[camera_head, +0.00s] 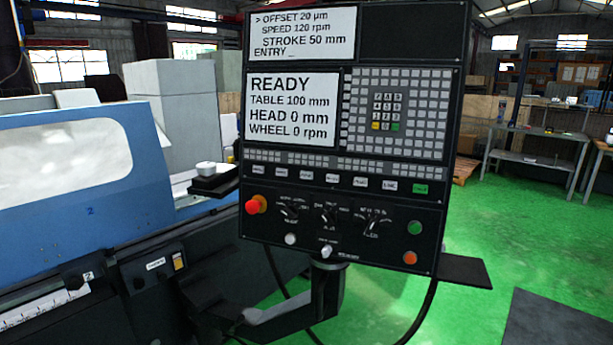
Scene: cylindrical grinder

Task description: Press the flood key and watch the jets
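A black control panel (452,190) stands upright in the middle of the head view. A row of small labelled keys (333,178) runs across it, mostly white, with a green key (420,188) at the right end. The labels are too small to read surely, so I cannot tell which is the flood key. The lower screen (291,107) reads READY, TABLE 100 mm, HEAD 0 mm, WHEEL 0 rpm. The upper screen (302,33) reads OFFSET 20 µm, SPEED 120 rpm, STROKE 50 mm, ENTRY. No jets are visible. My gripper is not in view.
A red button (252,207), knobs, a green button (415,228) and an orange button (410,258) sit below the keys. Black shelves jut out left (213,184) and right (465,271). The blue grinder (90,190) stands left. Green floor (480,225) is open at right.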

